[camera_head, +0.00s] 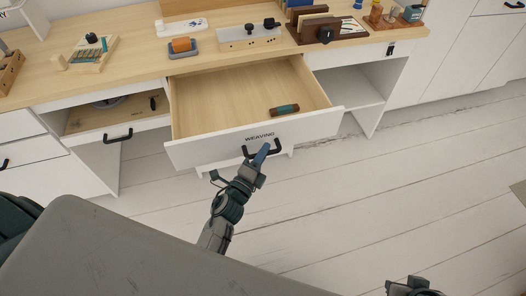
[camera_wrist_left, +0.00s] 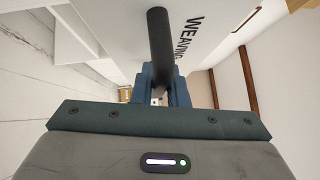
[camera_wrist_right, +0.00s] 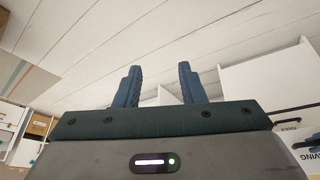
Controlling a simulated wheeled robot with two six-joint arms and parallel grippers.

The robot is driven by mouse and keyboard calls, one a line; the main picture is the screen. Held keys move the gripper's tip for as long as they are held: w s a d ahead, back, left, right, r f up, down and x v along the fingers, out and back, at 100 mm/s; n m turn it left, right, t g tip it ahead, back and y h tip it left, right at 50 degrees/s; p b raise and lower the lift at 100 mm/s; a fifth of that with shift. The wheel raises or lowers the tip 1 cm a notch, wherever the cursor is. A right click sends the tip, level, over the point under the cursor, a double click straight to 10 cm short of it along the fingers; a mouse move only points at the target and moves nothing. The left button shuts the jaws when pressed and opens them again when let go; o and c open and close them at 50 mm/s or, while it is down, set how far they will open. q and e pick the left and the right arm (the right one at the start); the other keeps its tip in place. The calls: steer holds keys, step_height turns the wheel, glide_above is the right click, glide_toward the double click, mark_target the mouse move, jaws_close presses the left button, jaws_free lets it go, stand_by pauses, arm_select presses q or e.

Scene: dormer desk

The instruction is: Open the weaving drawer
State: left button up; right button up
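The weaving drawer (camera_head: 215,147) is pulled well out of the desk, with its white front labelled WEAVING and its wooden inside in sight. A cylinder with teal and brown parts (camera_head: 284,110) lies inside it near the right side. My left gripper (camera_head: 262,154) is at the drawer's black handle (camera_head: 275,149). In the left wrist view the handle bar (camera_wrist_left: 160,45) runs between the left fingers, which are closed around it. My right gripper (camera_wrist_right: 158,86) is open and empty, its fingers apart above the floor; only part of it shows at the bottom of the head view.
The desktop (camera_head: 130,62) holds an orange roll (camera_head: 181,45), a wooden rack and several tools. An open shelf (camera_head: 345,88) is right of the drawer. The floor in front is clear.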

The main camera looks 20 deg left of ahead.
arm_select(q)
steer(key=o, duration=0.4)
steer(key=shift+o, duration=0.2)
